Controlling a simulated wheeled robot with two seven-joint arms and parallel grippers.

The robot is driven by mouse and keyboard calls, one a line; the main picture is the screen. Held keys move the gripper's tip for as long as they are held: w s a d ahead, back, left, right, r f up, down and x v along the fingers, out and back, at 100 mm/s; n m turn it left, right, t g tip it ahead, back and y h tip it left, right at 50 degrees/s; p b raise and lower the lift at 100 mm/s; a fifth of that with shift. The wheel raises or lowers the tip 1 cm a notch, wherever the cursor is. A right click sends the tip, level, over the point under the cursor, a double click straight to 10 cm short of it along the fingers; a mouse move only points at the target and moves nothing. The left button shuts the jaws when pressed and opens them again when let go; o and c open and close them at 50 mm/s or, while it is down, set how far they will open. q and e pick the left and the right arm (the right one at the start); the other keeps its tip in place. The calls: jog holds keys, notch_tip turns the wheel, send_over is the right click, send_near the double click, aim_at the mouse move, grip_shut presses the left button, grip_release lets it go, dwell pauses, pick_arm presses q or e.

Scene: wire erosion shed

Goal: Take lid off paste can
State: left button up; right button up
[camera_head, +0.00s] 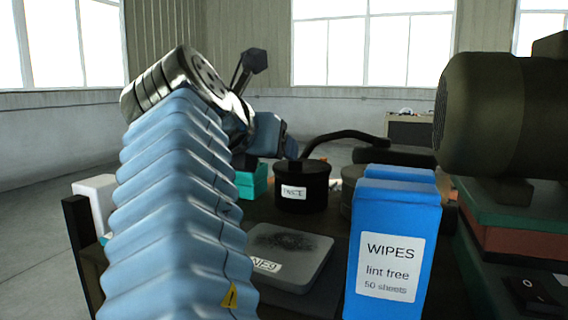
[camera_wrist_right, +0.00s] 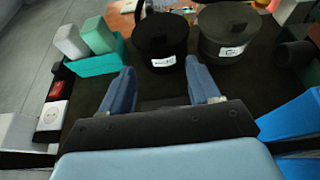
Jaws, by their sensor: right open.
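The paste can (camera_head: 302,192) is a dark round can with a white label, standing on the dark bench, its dark lid (camera_head: 302,166) on top. It also shows in the right wrist view (camera_wrist_right: 160,38), just beyond the fingertips. My right gripper (camera_wrist_right: 159,68) is open, with two blue fingers apart and nothing held between them. In the head view, a blue part of a gripper (camera_head: 268,132) shows above and left of the can; its fingers are mostly hidden. My left gripper is not in view.
A second labelled can (camera_wrist_right: 230,30) stands right of the paste can. A teal bin (camera_wrist_right: 95,64) is left. A blue wipes box (camera_head: 393,245) stands front right, beside a grey pad (camera_head: 290,255). A dark hose (camera_head: 345,137) curves behind; a large motor (camera_head: 490,115) is at right.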

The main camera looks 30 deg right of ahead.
aim_at(293, 172)
jog(key=shift+x, duration=6.65)
jog(key=shift+r, duration=0.15)
jog(key=c, duration=1.1)
grip_shut()
jog(key=shift+r, duration=0.15)
